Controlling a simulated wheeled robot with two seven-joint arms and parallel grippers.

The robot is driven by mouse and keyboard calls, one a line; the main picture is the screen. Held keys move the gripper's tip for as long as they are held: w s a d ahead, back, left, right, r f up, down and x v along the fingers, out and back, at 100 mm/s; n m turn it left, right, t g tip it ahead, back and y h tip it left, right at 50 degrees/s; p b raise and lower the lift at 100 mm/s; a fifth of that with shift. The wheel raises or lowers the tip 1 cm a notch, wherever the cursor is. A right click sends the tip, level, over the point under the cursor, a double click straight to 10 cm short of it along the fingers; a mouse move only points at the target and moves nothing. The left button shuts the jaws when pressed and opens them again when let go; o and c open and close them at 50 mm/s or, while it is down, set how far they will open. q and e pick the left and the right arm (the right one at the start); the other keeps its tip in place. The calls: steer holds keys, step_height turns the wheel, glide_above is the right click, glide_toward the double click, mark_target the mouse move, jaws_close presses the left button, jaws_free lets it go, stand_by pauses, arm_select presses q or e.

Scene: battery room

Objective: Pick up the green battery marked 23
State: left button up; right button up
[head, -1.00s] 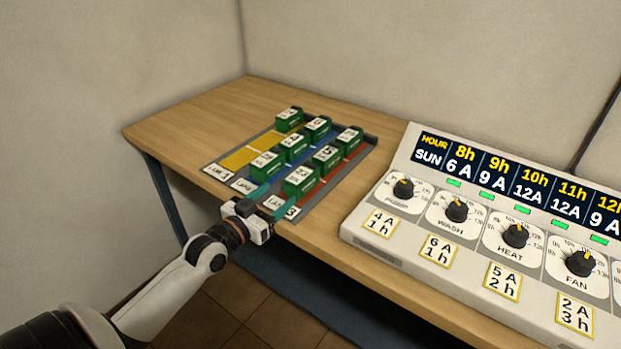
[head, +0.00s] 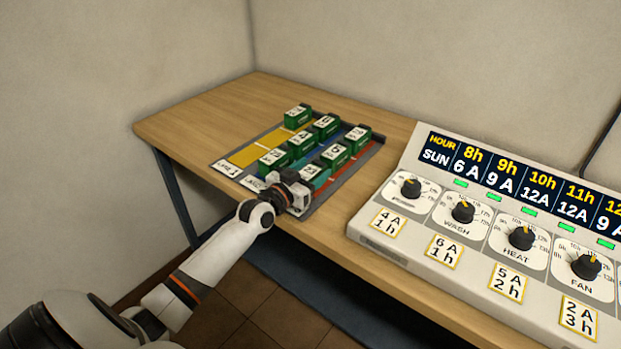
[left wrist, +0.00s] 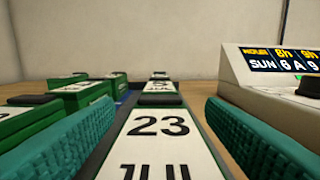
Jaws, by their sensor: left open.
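The green battery marked 23 (left wrist: 160,128) has a white top label reading 23 and JUL. In the left wrist view it lies in the middle, between the two teal fingers of my left gripper (left wrist: 160,110). The fingers are open, one along each side, with a gap showing at least on the right. In the head view my left gripper (head: 309,180) is at the front of the red lane and hides most of this battery. My right gripper is not in view.
Other green batteries stand close by, such as one behind in the same lane (head: 336,154) and one in the blue lane (head: 273,161). A control panel with knobs (head: 470,225) stands to the right. The wooden table (head: 200,118) is bare at left.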

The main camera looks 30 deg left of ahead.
arm_select(q)
jaws_close()
steer(key=shift+r, duration=0.2)
